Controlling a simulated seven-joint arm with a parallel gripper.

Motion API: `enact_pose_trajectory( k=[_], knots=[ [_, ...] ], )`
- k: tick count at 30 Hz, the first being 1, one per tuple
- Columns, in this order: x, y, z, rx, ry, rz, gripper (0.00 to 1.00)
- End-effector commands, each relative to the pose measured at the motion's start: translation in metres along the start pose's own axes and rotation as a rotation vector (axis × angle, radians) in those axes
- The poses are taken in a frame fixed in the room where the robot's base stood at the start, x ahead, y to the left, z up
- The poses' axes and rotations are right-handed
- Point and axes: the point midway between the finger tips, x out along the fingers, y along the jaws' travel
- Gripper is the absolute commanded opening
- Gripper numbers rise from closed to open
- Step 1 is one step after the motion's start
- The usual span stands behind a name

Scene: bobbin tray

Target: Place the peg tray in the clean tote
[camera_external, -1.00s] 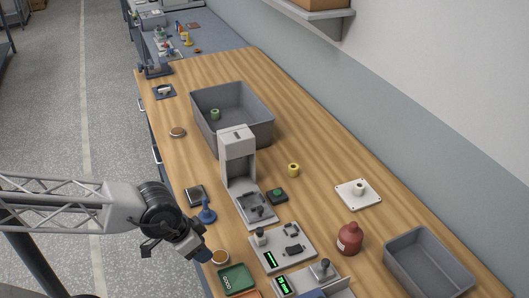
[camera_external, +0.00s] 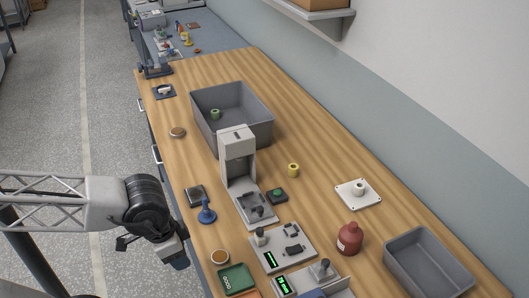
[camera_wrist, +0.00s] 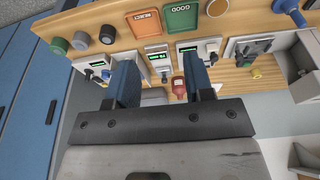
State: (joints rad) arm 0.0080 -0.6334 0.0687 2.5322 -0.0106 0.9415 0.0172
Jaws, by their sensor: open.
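The peg tray (camera_external: 358,194), a white square plate with a pale upright peg and spool-like piece at its centre, lies flat on the right side of the bench. Two grey totes are in view. The larger tote (camera_external: 255,98) at the back holds a green bobbin (camera_external: 215,114). The smaller tote (camera_external: 428,262) at the front right looks empty. No label shows which is the clean one. My gripper (camera_external: 181,262) is at the bench's left front edge, far from the peg tray. In the wrist view its blue fingers (camera_wrist: 162,78) are apart with nothing held.
A tall grey dispenser (camera_external: 237,158) stands mid-bench, between my gripper and the larger tote. A red-brown bottle (camera_external: 350,239) stands between the peg tray and the front devices. A yellow bobbin (camera_external: 293,170) and a blue stamp-like item (camera_external: 206,212) stand nearby. Wood around the peg tray is clear.

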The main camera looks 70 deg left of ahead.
Motion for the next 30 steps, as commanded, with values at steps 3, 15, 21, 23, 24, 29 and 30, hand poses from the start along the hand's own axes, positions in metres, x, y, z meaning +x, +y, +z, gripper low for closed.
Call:
enact_pose_trajectory(
  k=[3, 15, 21, 23, 24, 29, 30],
  knots=[
    [0.003, -0.001, -0.002, -0.005, 0.009, 0.002, 0.48],
    [0.05, -0.025, -0.043, -0.112, 0.201, 0.026, 0.48],
    [0.082, -0.056, -0.07, -0.213, 0.363, 0.003, 0.48],
    [0.091, -0.068, -0.076, -0.244, 0.41, -0.013, 0.48],
    [0.098, -0.076, -0.079, -0.266, 0.44, -0.025, 0.48],
    [0.12, -0.112, -0.088, -0.353, 0.561, -0.092, 0.48],
    [0.125, -0.122, -0.089, -0.375, 0.589, -0.113, 0.48]
  ],
)
